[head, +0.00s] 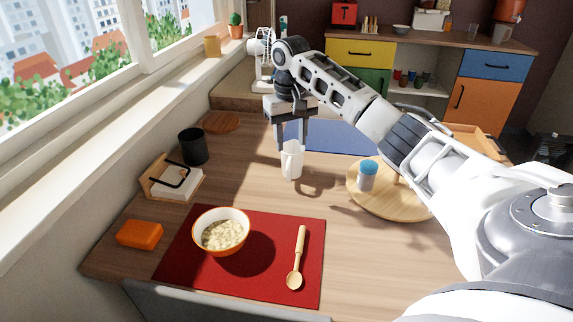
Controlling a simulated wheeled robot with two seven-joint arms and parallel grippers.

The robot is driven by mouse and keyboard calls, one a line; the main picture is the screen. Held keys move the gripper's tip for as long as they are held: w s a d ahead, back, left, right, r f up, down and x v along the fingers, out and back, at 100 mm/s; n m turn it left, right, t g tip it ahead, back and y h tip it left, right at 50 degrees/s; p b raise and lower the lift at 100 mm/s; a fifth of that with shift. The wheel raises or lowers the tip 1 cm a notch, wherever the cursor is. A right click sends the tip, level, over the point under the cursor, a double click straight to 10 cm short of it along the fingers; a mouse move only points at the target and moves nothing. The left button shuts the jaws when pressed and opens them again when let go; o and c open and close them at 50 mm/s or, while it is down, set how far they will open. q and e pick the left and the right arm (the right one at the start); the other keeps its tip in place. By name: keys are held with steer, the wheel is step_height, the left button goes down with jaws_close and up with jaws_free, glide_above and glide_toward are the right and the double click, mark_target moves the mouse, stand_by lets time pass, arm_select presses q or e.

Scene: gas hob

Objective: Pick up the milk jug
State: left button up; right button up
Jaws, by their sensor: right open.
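The white milk jug (292,165) stands upright on the wooden table, beyond the red placemat. My right gripper (291,145) points down directly over the jug. Its two fingers are apart, with their tips at the height of the jug's rim. The fingers partly cover the rim, and I cannot tell whether they touch the jug. My left gripper is not in view.
A round wooden board (379,206) with a blue-topped shaker (367,175) stands right of the jug. A bowl of food (222,233) and wooden spoon (297,262) lie on the red placemat (265,285). A black cup (194,147) stands left. A blue mat (335,138) lies behind.

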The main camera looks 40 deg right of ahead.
glide_above(290, 180)
steer(key=f, duration=0.6)
steer(key=shift+d+f, duration=0.2)
steer(key=shift+f, duration=0.2)
steer(key=shift+w+f+b, duration=0.15)
steer(key=shift+f+b, duration=0.1)
steer(key=shift+f, duration=1.25)
steer(key=shift+w+f+b, duration=0.1)
steer(key=shift+f+b, duration=0.15)
steer(key=shift+f, duration=1.25)
steer(key=shift+a, duration=0.1)
steer(key=shift+c, duration=0.3)
jaws_close()
